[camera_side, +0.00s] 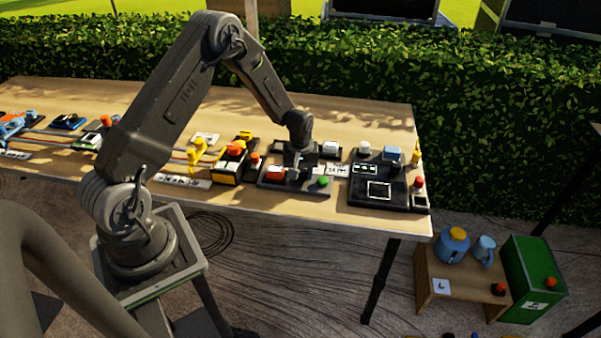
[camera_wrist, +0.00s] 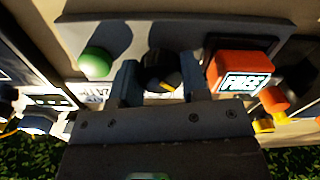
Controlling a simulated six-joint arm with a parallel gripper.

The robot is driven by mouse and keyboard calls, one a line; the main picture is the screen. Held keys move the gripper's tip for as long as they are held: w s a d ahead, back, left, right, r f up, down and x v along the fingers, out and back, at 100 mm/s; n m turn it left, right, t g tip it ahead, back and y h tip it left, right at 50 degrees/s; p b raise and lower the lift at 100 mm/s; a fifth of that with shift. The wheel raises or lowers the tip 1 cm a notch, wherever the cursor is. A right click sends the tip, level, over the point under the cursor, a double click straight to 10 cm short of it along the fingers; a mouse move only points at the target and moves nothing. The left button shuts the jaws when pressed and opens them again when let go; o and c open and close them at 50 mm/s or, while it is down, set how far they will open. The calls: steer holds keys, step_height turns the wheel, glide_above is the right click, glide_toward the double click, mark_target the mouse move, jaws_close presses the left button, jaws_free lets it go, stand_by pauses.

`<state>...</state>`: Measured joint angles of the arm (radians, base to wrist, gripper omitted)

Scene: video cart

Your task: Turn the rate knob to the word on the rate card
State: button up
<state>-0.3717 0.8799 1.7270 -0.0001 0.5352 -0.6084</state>
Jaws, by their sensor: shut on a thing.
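In the wrist view, a round black knob (camera_wrist: 160,68) with a yellow pointer mark stands on a dark panel (camera_wrist: 190,34). My gripper (camera_wrist: 160,76) has one finger on each side of the knob and is shut on it. In the side view my gripper (camera_side: 298,166) reaches straight down onto the same panel (camera_side: 304,188) and hides the knob. A white card (camera_side: 337,169) with dark print lies beside the panel. I cannot read its word. The scale around the knob is mostly hidden by my fingers.
A black unit with a square screen (camera_side: 379,190) stands to the right. Other devices, including an orange-topped yellow one (camera_side: 230,168), crowd the table to the left.

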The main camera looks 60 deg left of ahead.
mark_target(301, 172)
stand_by(0.4)
steer(key=o, duration=0.9)
step_height(301, 172, up, 14)
steer(key=shift+f, duration=0.1)
